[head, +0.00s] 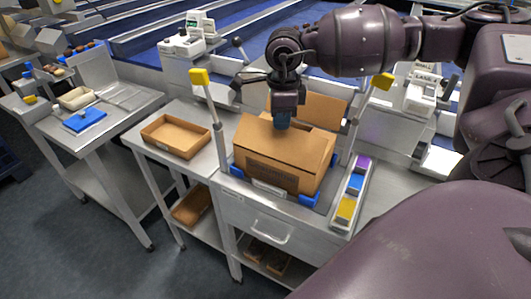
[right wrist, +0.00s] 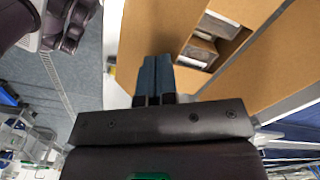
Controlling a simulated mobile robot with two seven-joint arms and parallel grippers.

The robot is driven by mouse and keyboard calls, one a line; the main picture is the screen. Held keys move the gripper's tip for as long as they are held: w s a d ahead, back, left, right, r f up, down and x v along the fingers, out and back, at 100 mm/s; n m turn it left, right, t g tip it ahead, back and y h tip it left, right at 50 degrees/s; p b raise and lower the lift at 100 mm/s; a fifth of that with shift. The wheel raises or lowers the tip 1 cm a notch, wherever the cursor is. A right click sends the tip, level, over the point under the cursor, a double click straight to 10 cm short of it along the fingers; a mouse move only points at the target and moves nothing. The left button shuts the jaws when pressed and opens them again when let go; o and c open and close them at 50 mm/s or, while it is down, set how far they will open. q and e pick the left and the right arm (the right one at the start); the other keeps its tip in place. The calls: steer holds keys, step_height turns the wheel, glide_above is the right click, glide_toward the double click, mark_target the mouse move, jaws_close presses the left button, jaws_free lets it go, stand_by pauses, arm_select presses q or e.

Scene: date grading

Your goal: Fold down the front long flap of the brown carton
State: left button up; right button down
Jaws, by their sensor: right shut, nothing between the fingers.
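The brown carton (head: 268,176) stands on the steel bench between blue corner holders. A broad brown panel, seemingly its front long flap (head: 278,143), slopes over the top toward the back. A rear flap (head: 322,110) stands up behind it. My right gripper (head: 283,124) points down at the upper edge of the front panel, its blue fingertips shut and empty. In the right wrist view the fingertips (right wrist: 155,76) are together beside brown cardboard (right wrist: 162,28); I cannot tell whether they touch it. A gap there shows pale contents (right wrist: 203,45). My left gripper is not in view.
Yellow-topped posts (head: 199,78) flank the carton. A strip of coloured blocks (head: 349,190) lies at its right. An empty-looking brown tray (head: 175,137) sits at left. A side table (head: 120,95) holds a blue pad. A scale (head: 190,40) stands behind.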

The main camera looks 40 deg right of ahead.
mark_target(281, 137)
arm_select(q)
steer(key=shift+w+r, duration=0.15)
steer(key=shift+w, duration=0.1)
arm_select(e)
steer(key=shift+f, duration=0.1)
